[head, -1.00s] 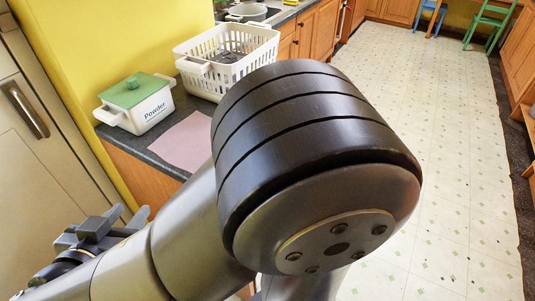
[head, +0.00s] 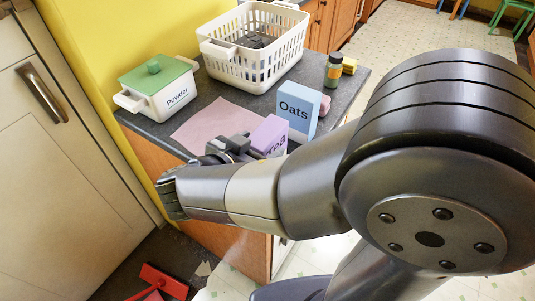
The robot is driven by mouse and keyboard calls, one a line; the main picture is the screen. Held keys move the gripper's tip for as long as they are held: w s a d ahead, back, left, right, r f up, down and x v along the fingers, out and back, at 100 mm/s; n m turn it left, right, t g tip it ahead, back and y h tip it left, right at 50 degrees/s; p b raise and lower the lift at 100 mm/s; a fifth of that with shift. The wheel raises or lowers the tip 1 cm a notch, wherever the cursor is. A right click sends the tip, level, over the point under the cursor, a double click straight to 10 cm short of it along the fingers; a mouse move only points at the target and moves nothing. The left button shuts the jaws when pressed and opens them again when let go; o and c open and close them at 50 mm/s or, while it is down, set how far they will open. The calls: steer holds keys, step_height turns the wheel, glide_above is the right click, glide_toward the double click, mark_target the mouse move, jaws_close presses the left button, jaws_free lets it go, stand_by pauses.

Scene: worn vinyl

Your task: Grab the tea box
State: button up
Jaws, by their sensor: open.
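The tea box (head: 270,134) is a small purple box with partly hidden lettering on its front. It stands on the dark countertop near the front edge, just left of the blue Oats box (head: 299,108). My gripper (head: 236,146) is at the left side of the tea box, above the counter's front edge. It is open. My own arm hides the lower part of the tea box and much of the gripper, so I cannot tell whether the fingers touch the box.
A pink mat (head: 205,122) lies left of the gripper. A white Powder pot with a green lid (head: 158,87) and a white basket (head: 240,68) stand behind. A dark jar (head: 334,70), a yellow item (head: 349,66) and a pink item (head: 325,105) stand to the right.

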mark_target(272, 134)
steer(key=shift+a+p+x, duration=0.2)
steer(key=shift+p+x, duration=0.35)
steer(key=shift+x, duration=1.65)
steer(key=shift+w, duration=0.2)
steer(key=shift+c, duration=0.3)
steer(key=c, duration=1.4)
steer(key=shift+c, duration=0.2)
